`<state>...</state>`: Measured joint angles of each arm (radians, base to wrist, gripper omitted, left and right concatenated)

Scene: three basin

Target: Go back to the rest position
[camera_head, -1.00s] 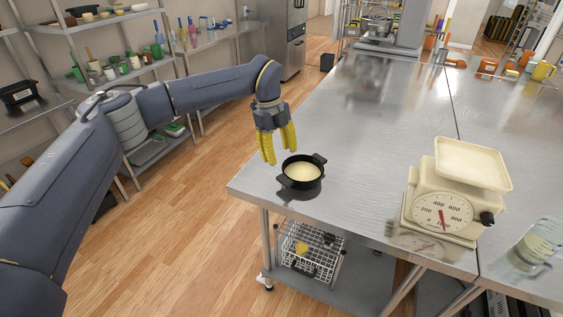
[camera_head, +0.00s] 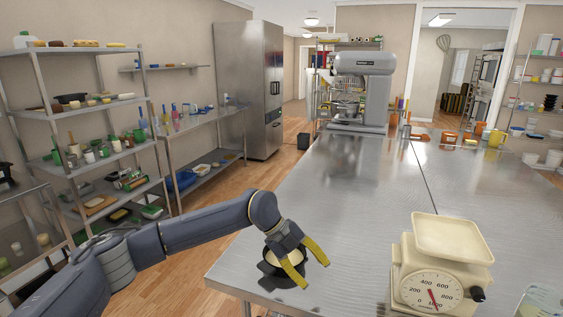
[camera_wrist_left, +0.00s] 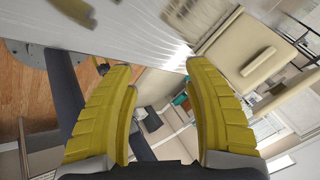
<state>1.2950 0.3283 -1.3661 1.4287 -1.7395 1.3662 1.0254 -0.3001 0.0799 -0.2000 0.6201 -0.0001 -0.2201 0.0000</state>
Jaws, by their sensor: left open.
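My left gripper (camera_head: 306,263) has yellow fingers that are spread apart with nothing between them. In the left wrist view the open fingers (camera_wrist_left: 164,105) frame the tilted room, with the table edge at the upper left.
A cream scale (camera_head: 432,278) stands on the steel table (camera_head: 350,210) right of my left gripper. A glass container (camera_head: 540,303) is at the lower right. A grey mixer (camera_head: 362,92) is at the far end. Shelves (camera_head: 105,140) stand at the left. The table's middle is clear.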

